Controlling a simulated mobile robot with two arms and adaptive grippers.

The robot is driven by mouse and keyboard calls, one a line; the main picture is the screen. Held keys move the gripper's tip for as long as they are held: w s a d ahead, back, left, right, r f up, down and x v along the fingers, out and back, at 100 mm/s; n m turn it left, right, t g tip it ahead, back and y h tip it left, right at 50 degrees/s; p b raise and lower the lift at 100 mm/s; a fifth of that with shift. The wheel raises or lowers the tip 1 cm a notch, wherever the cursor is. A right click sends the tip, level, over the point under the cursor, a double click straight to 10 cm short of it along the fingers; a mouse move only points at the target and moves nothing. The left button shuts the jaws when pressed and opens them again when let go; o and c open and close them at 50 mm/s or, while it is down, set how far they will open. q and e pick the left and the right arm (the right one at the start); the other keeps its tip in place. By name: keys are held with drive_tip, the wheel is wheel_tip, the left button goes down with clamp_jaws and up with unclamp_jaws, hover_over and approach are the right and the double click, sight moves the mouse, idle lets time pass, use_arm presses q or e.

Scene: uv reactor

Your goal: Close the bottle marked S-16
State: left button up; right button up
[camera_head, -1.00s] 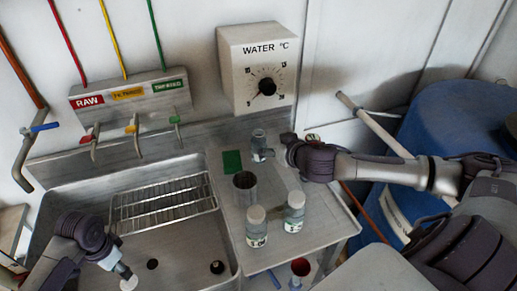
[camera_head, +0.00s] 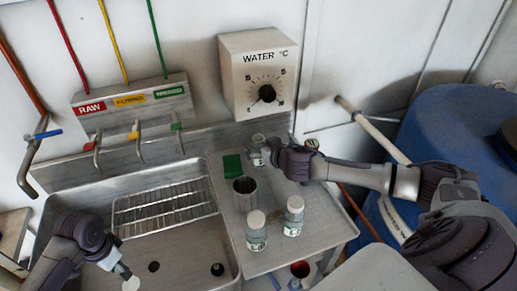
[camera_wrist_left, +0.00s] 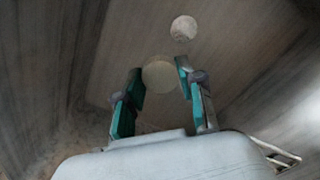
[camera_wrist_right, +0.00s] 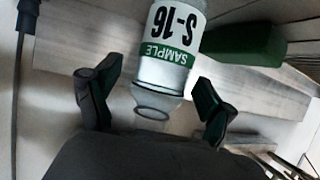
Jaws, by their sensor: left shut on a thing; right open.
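The bottle marked S-16 (camera_wrist_right: 172,45) shows its label and uncapped mouth in the right wrist view. In the head view this bottle (camera_head: 258,148) stands at the back of the counter, beside the green block. My right gripper (camera_head: 272,151) is right next to it. Its open fingers (camera_wrist_right: 152,95) lie on either side of the bottle's mouth, with gaps on both sides. My left gripper (camera_head: 124,273) is over the sink, shut on a pale round cap (camera_head: 131,284). The cap (camera_wrist_left: 160,75) sits between the fingertips in the left wrist view.
Two white-capped bottles (camera_head: 256,232) (camera_head: 294,217) stand at the counter's front. A wire rack (camera_head: 165,207) lies in the sink (camera_head: 190,262). A blue barrel (camera_head: 440,140) is at right.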

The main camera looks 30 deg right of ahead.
use_arm(q)
drive_tip(key=shift+r, duration=0.1)
use_arm(e)
drive_tip(key=shift+w+f, duration=0.15)
drive_tip(key=shift+w, duration=0.2)
drive_tip(key=shift+s, duration=0.1)
drive_tip(key=c, duration=1.4)
